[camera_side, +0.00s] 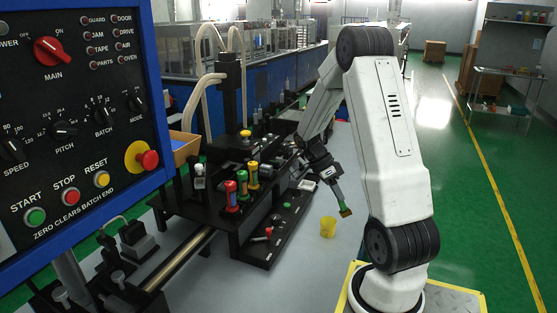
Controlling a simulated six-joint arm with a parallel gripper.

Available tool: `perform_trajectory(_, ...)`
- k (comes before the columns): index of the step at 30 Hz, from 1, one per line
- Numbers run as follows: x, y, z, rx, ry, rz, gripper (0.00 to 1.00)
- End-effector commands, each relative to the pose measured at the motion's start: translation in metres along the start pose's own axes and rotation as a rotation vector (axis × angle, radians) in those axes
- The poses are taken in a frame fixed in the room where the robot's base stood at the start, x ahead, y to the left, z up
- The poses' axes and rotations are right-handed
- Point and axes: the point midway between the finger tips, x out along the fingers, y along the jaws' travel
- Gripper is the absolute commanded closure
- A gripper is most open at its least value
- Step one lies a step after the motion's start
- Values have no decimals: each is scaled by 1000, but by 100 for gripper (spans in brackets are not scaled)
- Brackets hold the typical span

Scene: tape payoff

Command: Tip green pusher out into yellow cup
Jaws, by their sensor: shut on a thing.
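The yellow cup (328,228) stands upright on the grey table to the right of the black fixture. My gripper (337,186) points down and to the right above the cup. It is shut on a slim piece (344,206) with a green side and a tan-brown end. The piece tilts downward, and its lower end is above and slightly right of the cup, apart from it. I cannot tell whether a green pusher is in or part of this piece. A small green-topped part (287,205) shows on the black fixture.
The black fixture (262,252) with a red-handled part (268,231) lies left of the cup. A control panel (75,120) fills the left foreground. Grey table is clear in front of the cup.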

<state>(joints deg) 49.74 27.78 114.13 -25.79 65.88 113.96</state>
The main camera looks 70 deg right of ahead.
Motion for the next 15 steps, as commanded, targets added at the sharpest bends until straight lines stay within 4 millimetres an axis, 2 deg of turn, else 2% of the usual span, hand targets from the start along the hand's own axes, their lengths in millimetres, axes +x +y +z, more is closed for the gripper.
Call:
perform_trajectory(6,-20,-6,-13,273,-264,-93,100)
perform_trajectory(15,-49,-18,-33,542,-433,-174,100)
